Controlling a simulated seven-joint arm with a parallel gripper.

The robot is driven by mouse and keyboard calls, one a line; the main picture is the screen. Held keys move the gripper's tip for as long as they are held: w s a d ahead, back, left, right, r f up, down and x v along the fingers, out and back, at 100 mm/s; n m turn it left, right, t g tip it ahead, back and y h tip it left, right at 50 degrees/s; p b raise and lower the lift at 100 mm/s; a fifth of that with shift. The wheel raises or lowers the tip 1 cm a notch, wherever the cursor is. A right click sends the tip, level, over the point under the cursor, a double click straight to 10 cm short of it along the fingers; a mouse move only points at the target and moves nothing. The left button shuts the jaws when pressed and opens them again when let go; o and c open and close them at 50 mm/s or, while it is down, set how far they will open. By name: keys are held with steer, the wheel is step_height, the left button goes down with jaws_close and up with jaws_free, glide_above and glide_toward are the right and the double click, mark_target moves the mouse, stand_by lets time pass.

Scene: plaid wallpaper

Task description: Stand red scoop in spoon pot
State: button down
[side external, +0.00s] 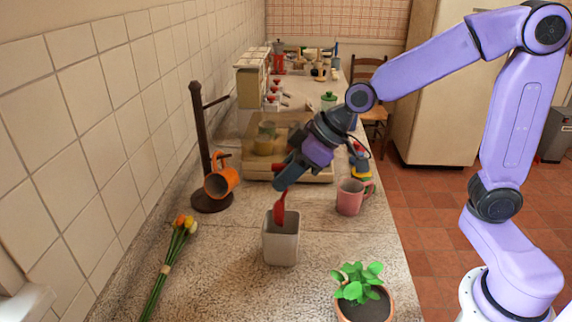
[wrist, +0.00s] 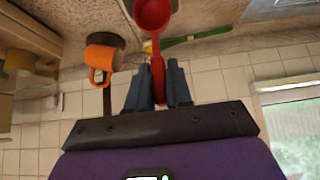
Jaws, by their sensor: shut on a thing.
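My gripper (side external: 284,181) is shut on the handle of the red scoop (side external: 280,209) and points down over the counter. The scoop hangs bowl-down, slightly tilted. Its bowl is at the mouth of the grey spoon pot (side external: 281,243), overlapping the back rim in the side view; I cannot tell how far inside it is. The pot stands upright on the counter. In the wrist view, the scoop (wrist: 153,15) extends from between the two fingers (wrist: 160,82), with its bowl at the top edge. The pot is not clearly visible there.
An orange mug (side external: 221,181) hangs on a dark mug stand (side external: 199,130) to the left. A pink mug (side external: 349,198) stands to the right. A potted plant (side external: 362,290) is at the front right, and tulips (side external: 173,265) lie at the left. A tan box-like object (side external: 290,165) is behind.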

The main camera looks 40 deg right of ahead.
steer(key=shift+f, duration=2.3)
steer(key=c, duration=1)
jaws_free()
steer(key=shift+o, duration=0.2)
steer(key=v, duration=1.7)
steer(key=shift+r, duration=0.15)
steer(key=shift+s+d, duration=0.1)
